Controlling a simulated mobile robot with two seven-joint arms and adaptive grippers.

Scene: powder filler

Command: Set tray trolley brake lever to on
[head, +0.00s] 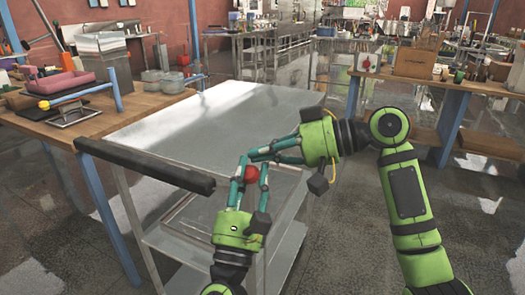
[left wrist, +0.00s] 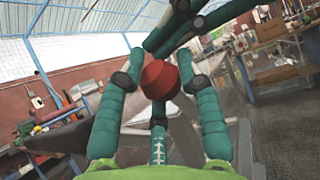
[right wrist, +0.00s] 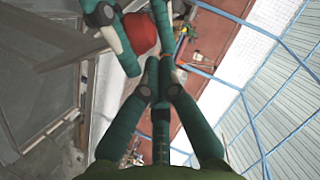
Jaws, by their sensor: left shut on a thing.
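The tray trolley (head: 215,130) has a bare metal top and a black handle bar (head: 145,165) at its near left end. The brake lever's red round knob (head: 252,174) is at the trolley's near side. My left gripper (head: 251,172) comes up from below and is shut on the knob, a finger on either side. The knob shows between its fingers in the left wrist view (left wrist: 160,80). My right gripper (head: 258,156) reaches in from the right just above the knob, its fingers drawn together with nothing seen between them. The lever's shaft is hidden.
A wooden table (head: 60,130) with a pink tray (head: 60,82) and tools stands close on the left. Another workbench (head: 460,85) with boxes stands at the back right. The floor right of the trolley is open.

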